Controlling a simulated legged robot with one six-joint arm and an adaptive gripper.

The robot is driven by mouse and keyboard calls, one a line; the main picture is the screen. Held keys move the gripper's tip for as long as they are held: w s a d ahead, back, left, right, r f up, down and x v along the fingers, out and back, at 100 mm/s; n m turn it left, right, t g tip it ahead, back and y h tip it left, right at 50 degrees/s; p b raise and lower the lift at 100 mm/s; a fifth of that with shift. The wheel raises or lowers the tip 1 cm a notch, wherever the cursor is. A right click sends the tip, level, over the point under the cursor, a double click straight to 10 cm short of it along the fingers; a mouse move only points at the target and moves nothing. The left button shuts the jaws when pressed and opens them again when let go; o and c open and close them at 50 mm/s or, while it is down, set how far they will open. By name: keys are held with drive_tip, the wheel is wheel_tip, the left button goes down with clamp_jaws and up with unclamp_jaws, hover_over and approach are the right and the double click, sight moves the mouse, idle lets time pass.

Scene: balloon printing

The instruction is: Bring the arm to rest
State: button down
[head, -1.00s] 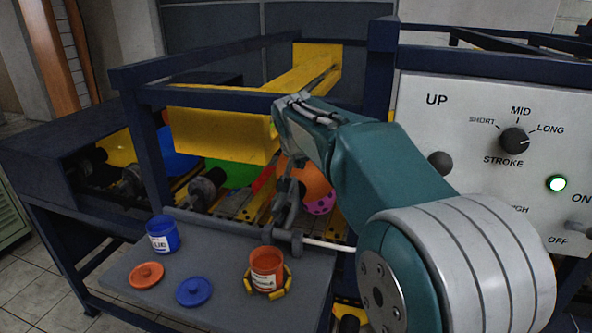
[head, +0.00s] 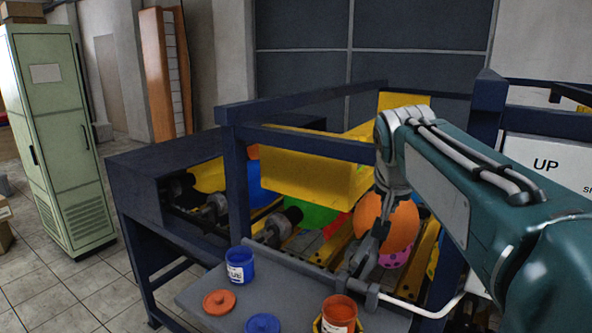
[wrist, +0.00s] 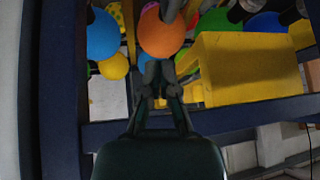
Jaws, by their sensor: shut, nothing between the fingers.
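My gripper (wrist: 162,72) shows in the wrist view with its fingertips together and nothing between them. An orange balloon (wrist: 162,36) is just beyond the fingertips in that view; I cannot tell whether they touch. In the head view my teal arm reaches in from the right, and my gripper (head: 365,262) hangs down in front of the orange balloon (head: 388,222), above the grey shelf of the machine. A blue paint pot (head: 240,266) and an orange paint pot (head: 339,312) stand open on the shelf (head: 290,290).
The orange lid (head: 219,302) and blue lid (head: 263,324) lie on the shelf. Dark blue frame bars (head: 300,143) and a yellow block (head: 315,180) are close to my arm. Tiled floor (head: 60,290) is clear at left.

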drive_tip(key=s+a+f+n+y, duration=0.1)
drive_tip(key=s+a+f+n, duration=0.1)
drive_tip(key=s+f, duration=0.6)
drive_tip(key=s+a+f+n+g+y, duration=0.1)
drive_tip(key=s+a+f+n, duration=0.1)
drive_tip(key=s+f, duration=0.7)
drive_tip(key=s+n, duration=0.1)
drive_tip(key=s, duration=0.6)
drive_tip(key=shift+f, duration=0.15)
